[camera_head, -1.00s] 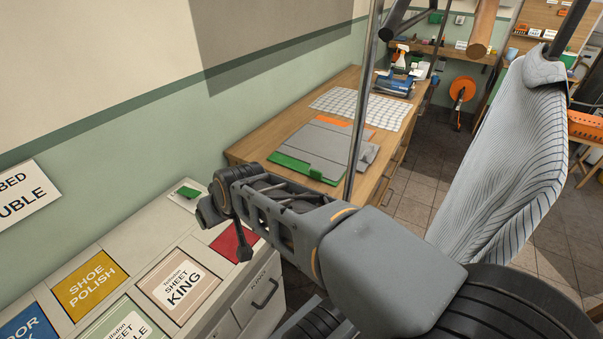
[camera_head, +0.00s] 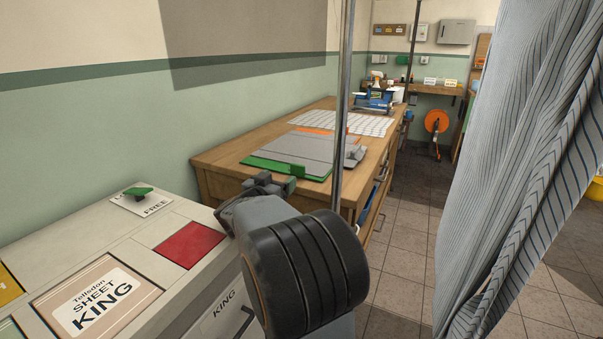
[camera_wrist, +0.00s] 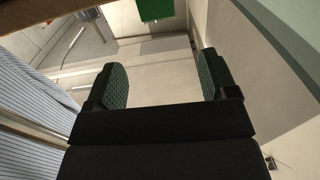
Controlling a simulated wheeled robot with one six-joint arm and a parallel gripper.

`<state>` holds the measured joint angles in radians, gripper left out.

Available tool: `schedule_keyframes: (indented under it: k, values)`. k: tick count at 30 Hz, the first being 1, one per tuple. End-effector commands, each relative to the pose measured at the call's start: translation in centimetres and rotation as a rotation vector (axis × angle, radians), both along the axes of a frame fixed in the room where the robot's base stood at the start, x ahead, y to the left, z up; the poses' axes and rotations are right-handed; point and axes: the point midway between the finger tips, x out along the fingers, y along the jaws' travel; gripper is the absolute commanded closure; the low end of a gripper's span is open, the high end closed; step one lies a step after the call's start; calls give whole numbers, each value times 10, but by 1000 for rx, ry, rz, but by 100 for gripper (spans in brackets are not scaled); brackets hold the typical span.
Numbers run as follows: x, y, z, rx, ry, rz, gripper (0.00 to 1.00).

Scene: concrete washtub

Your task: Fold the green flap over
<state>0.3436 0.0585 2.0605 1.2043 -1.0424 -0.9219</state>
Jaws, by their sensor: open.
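The folding board (camera_head: 308,147) lies on the wooden table, with grey panels and an orange part at its far end. Its green flap (camera_head: 275,166) lies flat along the near edge, with a small raised green tab (camera_head: 298,171). My gripper (camera_head: 270,184) is in front of the table's near edge, short of the flap, partly hidden by my own arm. In the wrist view my gripper (camera_wrist: 163,82) is open, with nothing between its green-padded fingers. A green piece (camera_wrist: 155,9) shows at the top there; I cannot tell whether it is the flap.
A counter (camera_head: 110,245) with a red panel (camera_head: 189,244) and a green knob (camera_head: 138,191) stands at the near left. A metal pole (camera_head: 341,100) rises by the table. Striped cloth (camera_head: 525,150) hangs at the right. A white checkered sheet (camera_head: 345,121) lies behind the board. Tiled floor (camera_head: 405,250) is open.

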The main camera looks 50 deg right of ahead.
Motion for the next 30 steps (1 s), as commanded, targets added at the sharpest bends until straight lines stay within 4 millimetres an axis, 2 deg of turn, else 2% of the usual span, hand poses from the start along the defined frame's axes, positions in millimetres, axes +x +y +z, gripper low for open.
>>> schedule_keyframes:
  k: [5, 18, 24, 30]
  values:
    - [4, -22, -5, 1, 0, -15, 21]
    - [27, -99, -5, 1, 0, -11, 21]
    - [34, -121, -4, 2, 2, -9, 21]
    - [37, -130, -3, 1, -1, -7, 21]
